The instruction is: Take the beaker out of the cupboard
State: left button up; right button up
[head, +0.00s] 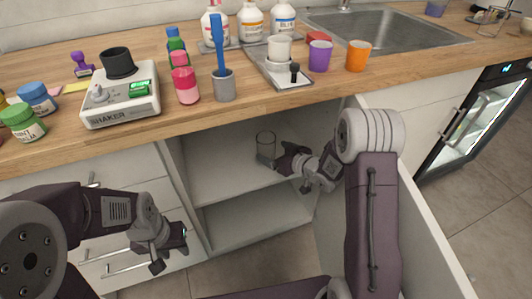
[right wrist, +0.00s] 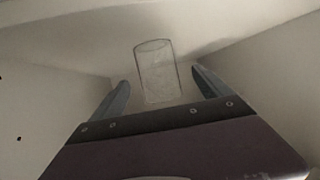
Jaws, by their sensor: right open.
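The clear glass beaker (head: 265,141) stands upright on the upper shelf of the open cupboard (head: 225,170). In the right wrist view the beaker (right wrist: 156,72) shows between the two fingers, with space at both sides. My right gripper (head: 278,158) reaches into the cupboard and is open at the beaker; in the right wrist view its fingers (right wrist: 162,80) are apart. The beaker's lower part is partly hidden by a finger in the head view. My left gripper (head: 171,252) is empty, fingers apart, in front of the drawers left of the cupboard.
The open cupboard door (head: 425,235) stands right of my right arm. The wooden counter (head: 140,40) overhangs the cupboard and bears a shaker (head: 120,98), bottles, cups and a sink (head: 390,30). Drawers with handles (head: 130,265) are at left. The lower shelf (head: 250,215) is empty.

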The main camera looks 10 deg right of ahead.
aim_at(271, 150)
jog(key=shift+w+a+r+p, duration=0.1)
jog(key=shift+w+a+p, duration=0.05)
jog(key=shift+w+p, duration=0.15)
jog(key=shift+p+x, duration=0.6)
jog(key=shift+x, duration=0.65)
jog(key=shift+w+a+f, duration=0.1)
jog(key=shift+w+f, duration=0.15)
jog(key=shift+f, duration=0.05)
jog(key=b+x, duration=0.1)
jog(key=x, duration=0.1)
jog(key=b+x, duration=0.2)
jog(key=x, duration=0.1)
jog(key=shift+f, duration=0.35)
jog(key=shift+w, duration=0.1)
jog(key=shift+r, duration=0.15)
jog(key=c, duration=1.5)
